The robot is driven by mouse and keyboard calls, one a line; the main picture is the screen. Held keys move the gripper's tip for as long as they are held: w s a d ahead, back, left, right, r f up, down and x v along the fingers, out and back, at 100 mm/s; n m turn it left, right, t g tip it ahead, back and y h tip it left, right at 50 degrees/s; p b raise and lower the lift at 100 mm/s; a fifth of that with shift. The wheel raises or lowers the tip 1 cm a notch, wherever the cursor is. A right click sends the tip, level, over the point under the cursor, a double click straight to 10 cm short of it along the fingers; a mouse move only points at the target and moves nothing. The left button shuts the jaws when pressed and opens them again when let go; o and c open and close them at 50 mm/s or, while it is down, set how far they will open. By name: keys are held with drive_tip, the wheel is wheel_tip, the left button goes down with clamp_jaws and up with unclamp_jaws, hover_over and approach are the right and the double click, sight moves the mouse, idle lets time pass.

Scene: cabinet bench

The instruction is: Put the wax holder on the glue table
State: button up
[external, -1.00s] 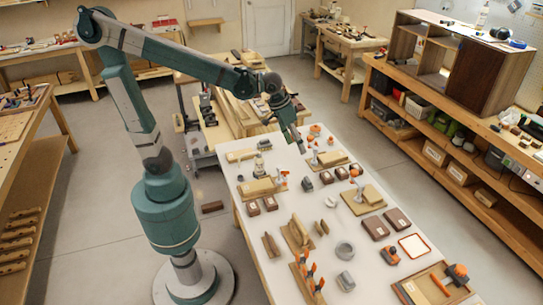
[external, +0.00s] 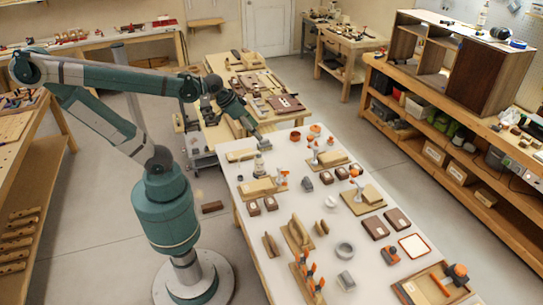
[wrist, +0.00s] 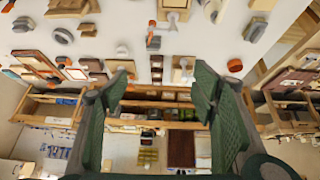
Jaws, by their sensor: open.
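My gripper (external: 250,126) is raised over the far left corner of the long white-topped table (external: 225,172). In the wrist view my gripper (wrist: 160,80) has its two fingers wide apart with nothing between them. I cannot tell which piece is the wax holder. Small round pieces on the white top include an orange cup (external: 315,131), a second orange one (external: 296,137), a small white cup (external: 330,201) and a grey ring (external: 344,249). Nothing in view is clearly marked as the glue table; a wooden bench (external: 212,139) with boards stands behind the white-topped table.
Wood blocks, clamps, planes and brown boxes (external: 375,227) crowd the white top. A wooden tray (external: 415,293) sits at its near right end. A shelved bench (external: 410,125) with a cabinet stands right, across open floor (external: 455,245).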

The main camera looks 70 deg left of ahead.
drive_tip(key=shift+t, duration=0.3)
drive_tip(key=s+a, duration=0.1)
drive_tip(key=s+a+f, duration=0.1)
drive_tip(key=s+a, duration=0.1)
drive_tip(key=shift+s+f, duration=0.35)
drive_tip(key=shift+f, duration=0.15)
